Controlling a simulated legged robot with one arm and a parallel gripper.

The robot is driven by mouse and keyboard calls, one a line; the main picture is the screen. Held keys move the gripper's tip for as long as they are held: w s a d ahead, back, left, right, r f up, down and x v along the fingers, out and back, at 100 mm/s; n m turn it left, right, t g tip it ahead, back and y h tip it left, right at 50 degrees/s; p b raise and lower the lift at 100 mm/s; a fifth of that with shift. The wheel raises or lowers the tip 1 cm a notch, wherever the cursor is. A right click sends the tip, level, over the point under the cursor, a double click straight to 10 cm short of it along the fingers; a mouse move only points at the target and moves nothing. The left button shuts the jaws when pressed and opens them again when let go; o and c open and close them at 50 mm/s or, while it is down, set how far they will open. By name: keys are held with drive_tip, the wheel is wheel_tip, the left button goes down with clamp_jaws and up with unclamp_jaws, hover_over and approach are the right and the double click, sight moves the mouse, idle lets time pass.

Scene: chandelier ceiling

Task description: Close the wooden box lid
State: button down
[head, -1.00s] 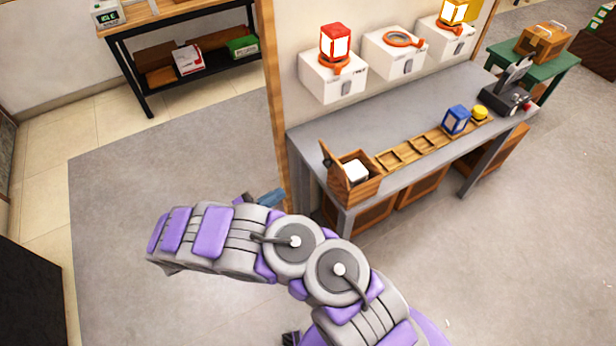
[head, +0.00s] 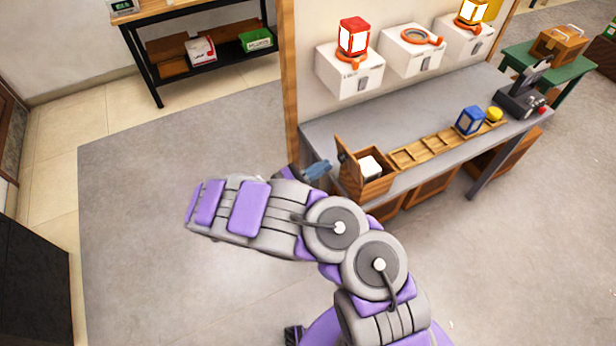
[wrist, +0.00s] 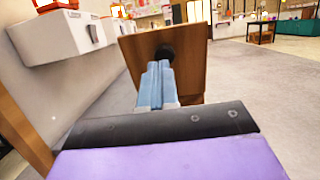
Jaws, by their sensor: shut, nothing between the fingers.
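The wooden box (head: 368,188) stands at the near left end of the grey workbench, with a white block (head: 370,167) inside. Its lid (head: 346,160) stands open, upright on the box's left side. My gripper (head: 318,170) is just left of the lid, its blue fingers pointing toward it. In the wrist view the shut, empty fingers (wrist: 160,80) point at the brown face of the lid (wrist: 188,60), in front of a dark round knob (wrist: 165,52). I cannot tell whether they touch it. The box's inside is hidden in the wrist view.
A wooden slotted rack (head: 425,148) runs right from the box, with a blue lantern (head: 470,121) and a yellow item (head: 495,114) at its far end. White wall boxes (head: 350,75) hang above the workbench (head: 400,120). A wooden post (head: 290,90) stands behind my gripper. Open floor lies left.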

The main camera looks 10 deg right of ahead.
drive_tip(key=shift+x, duration=1.2)
drive_tip(key=shift+s, duration=0.1)
